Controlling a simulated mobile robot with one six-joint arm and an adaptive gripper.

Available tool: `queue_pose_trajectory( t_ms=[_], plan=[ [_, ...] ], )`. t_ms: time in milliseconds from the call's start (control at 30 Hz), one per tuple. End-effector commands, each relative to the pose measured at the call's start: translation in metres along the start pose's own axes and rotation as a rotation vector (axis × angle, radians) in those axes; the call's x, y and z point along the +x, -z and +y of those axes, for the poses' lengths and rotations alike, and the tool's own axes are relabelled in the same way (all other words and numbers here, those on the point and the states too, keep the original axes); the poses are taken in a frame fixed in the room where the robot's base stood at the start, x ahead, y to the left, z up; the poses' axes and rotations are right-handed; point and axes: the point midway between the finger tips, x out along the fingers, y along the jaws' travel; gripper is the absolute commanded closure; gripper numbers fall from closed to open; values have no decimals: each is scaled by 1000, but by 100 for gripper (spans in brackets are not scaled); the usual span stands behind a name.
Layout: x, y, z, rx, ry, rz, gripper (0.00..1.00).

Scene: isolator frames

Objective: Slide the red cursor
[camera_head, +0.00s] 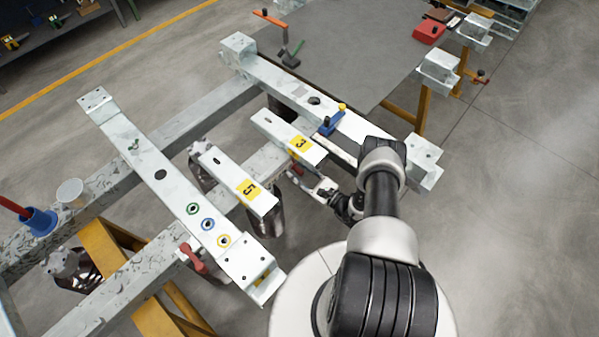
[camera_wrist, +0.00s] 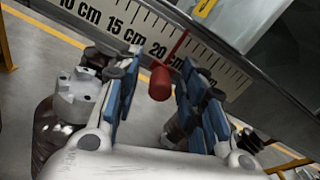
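The red cursor shows in the wrist view as a short red cylindrical knob (camera_wrist: 160,83) with a thin red pointer line rising to the right across a ruler (camera_wrist: 115,28). The pointer crosses the scale near the 20 cm mark. My gripper (camera_wrist: 164,66) is open, with one blue-padded finger on each side of the knob. Gaps show between the knob and both fingers; the left gap looks smaller. In the head view my gripper (camera_head: 322,190) is beside the frame, close to the short beam marked 3 (camera_head: 290,138). The cursor cannot be made out clearly there.
A short beam marked 5 (camera_head: 238,182) lies left of my gripper. A long beam (camera_head: 270,75) with a blue clamp (camera_head: 330,123) runs behind it. Another long beam (camera_head: 150,150) with coloured rings lies at left. A grey table (camera_head: 350,40) stands behind; open floor lies right.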

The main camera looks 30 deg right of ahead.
Motion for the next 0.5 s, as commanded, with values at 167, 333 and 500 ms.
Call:
queue_pose_trajectory(
  t_ms=[167, 333, 500],
  plan=[
    [1, 0, 0, 0, 1, 0, 63],
    [1, 0, 0, -1, 0, 0, 69],
    [1, 0, 0, -1, 0, 0, 80]
  ],
)
